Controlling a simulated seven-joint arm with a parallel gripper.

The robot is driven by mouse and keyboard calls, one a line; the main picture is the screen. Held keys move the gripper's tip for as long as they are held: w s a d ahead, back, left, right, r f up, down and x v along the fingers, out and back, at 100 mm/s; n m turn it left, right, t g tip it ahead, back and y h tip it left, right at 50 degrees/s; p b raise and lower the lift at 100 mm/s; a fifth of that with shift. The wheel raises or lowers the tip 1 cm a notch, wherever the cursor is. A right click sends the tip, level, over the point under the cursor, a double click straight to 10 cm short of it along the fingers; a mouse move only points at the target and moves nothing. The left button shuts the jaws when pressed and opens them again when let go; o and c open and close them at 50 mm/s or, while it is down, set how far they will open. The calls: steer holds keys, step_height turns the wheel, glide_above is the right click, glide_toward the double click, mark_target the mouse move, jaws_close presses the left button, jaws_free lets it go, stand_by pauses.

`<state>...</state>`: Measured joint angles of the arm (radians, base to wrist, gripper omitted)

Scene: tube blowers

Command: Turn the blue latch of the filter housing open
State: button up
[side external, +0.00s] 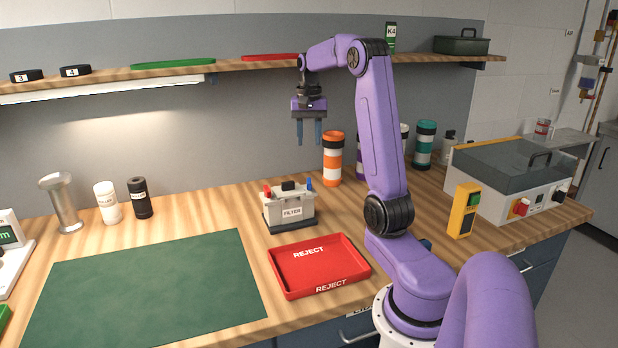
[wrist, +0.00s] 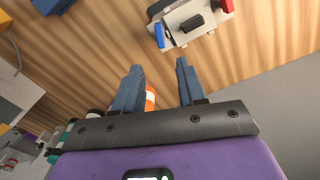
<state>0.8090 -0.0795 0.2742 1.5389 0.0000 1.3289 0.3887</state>
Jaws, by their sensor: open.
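The filter housing (side external: 290,211) is a pale box labelled FILTER, standing on the wooden bench behind the red tray. Its blue latch (side external: 309,183) stands upright at its right end, a red latch (side external: 267,190) is at its left end, and a black handle is between them. In the wrist view the housing (wrist: 186,21) is at the top, with the blue latch (wrist: 159,36) on its left side and the red one at upper right. My gripper (side external: 310,143) is open and empty, high above the housing and slightly right of it. Its fingers (wrist: 158,80) point down, touching nothing.
A red REJECT tray (side external: 335,282) lies in front of the housing. An orange-and-white canister (side external: 332,160) stands behind it to the right, under the shelf (side external: 230,67). A green mat (side external: 150,290) lies to the left, bare. A yellow control box (side external: 464,211) stands at right.

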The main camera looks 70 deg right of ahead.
mark_target(309, 180)
step_height(309, 180, down, 13)
steer(key=shift+r, duration=0.1)
stand_by(0.3)
jaws_close()
